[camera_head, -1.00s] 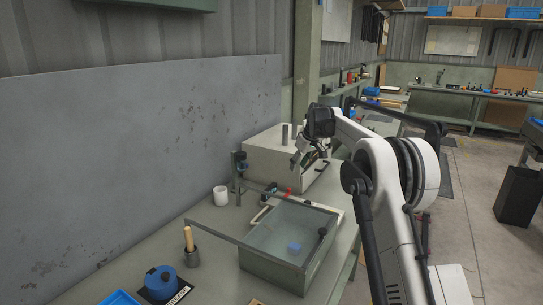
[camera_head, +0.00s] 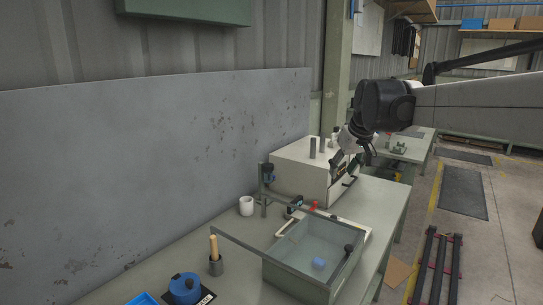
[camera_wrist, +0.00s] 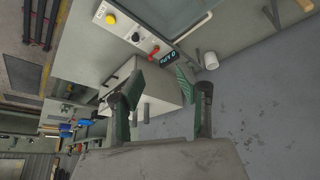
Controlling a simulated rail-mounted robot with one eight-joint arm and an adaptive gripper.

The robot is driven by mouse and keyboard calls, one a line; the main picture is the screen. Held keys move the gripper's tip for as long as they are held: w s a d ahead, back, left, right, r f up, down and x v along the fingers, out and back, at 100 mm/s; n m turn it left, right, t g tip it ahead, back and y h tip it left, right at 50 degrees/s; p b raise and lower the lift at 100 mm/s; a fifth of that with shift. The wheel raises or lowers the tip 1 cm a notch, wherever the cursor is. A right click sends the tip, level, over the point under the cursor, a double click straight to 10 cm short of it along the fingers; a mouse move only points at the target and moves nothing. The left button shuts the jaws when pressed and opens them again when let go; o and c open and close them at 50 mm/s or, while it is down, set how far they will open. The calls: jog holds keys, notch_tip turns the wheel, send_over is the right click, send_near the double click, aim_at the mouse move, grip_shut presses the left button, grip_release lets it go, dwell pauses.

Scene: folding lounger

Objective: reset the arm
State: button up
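My gripper (camera_head: 343,162) hangs from my arm near the front of the pale box at the back of the bench, seen in the head view. In the wrist view my gripper (camera_wrist: 160,80) has its two dark fingers with green pads spread apart. Nothing is held between them. The pale box (camera_wrist: 162,85) shows behind the fingers; I cannot tell whether they touch it. My arm reaches in from the right of the head view.
The bench holds the pale box (camera_head: 290,171), a white cup (camera_head: 246,207), a glass-topped bin (camera_head: 300,279), a wooden-handled tool in a holder (camera_head: 214,250) and a blue round object (camera_head: 185,287). A control panel (camera_wrist: 140,35) shows in the wrist view. Floor to the right is partly clear.

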jog(key=s+f+m, duration=0.1)
jog(key=s+f, duration=0.3)
jog(key=s, duration=0.8)
jog(key=s+f+m+t, duration=0.1)
jog(key=s+f, duration=0.3)
jog(key=s, duration=0.8)
jog(key=s+f+m+t+h, duration=0.1)
jog(key=s+f, duration=0.3)
jog(key=s, duration=0.7)
jog(key=shift+s+f, duration=0.3)
jog(key=shift+s, duration=0.1)
